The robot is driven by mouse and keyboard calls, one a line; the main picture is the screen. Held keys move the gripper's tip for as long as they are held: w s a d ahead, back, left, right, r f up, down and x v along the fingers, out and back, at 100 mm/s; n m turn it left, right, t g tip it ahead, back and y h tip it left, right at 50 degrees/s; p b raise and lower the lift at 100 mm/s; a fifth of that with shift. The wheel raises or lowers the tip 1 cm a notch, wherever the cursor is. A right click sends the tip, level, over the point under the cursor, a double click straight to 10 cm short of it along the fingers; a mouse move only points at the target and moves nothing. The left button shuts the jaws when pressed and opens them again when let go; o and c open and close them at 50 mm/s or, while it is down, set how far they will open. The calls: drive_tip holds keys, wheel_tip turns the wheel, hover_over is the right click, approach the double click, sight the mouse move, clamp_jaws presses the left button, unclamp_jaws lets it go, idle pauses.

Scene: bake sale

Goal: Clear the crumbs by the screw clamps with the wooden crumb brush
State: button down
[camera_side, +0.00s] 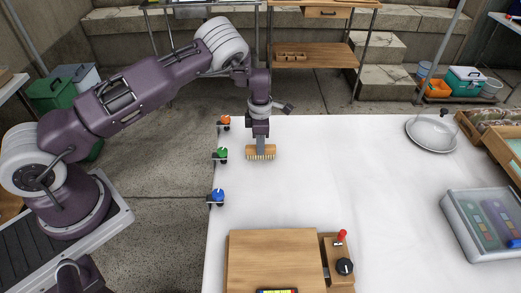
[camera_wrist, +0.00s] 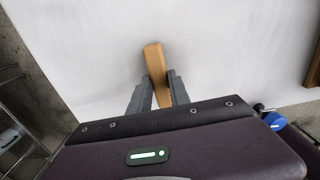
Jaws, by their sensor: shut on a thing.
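The wooden crumb brush (camera_side: 262,154) is light brown with pale bristles along its lower edge. My gripper (camera_side: 261,145) is shut on it from above, and the brush is at or just over the white table; I cannot tell if the bristles touch. In the wrist view the brush (camera_wrist: 153,58) lies between the two grey fingers (camera_wrist: 157,82). Three screw clamps sit along the table's left edge, left of the brush: orange (camera_side: 225,121), green (camera_side: 221,154) and blue (camera_side: 217,197). The blue clamp also shows in the wrist view (camera_wrist: 273,119). I cannot make out any crumbs.
A wooden board (camera_side: 272,255) lies at the front, with a wooden block bearing a red knob and black dial (camera_side: 344,266) beside it. The table's middle is clear.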

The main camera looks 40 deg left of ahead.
drive_tip(key=shift+w+a, duration=0.55)
drive_tip(key=shift+a, duration=0.05)
wheel_tip(320, 180, up, 8)
drive_tip(key=shift+r, duration=0.15)
drive_tip(key=shift+d, duration=0.1)
idle(0.4)
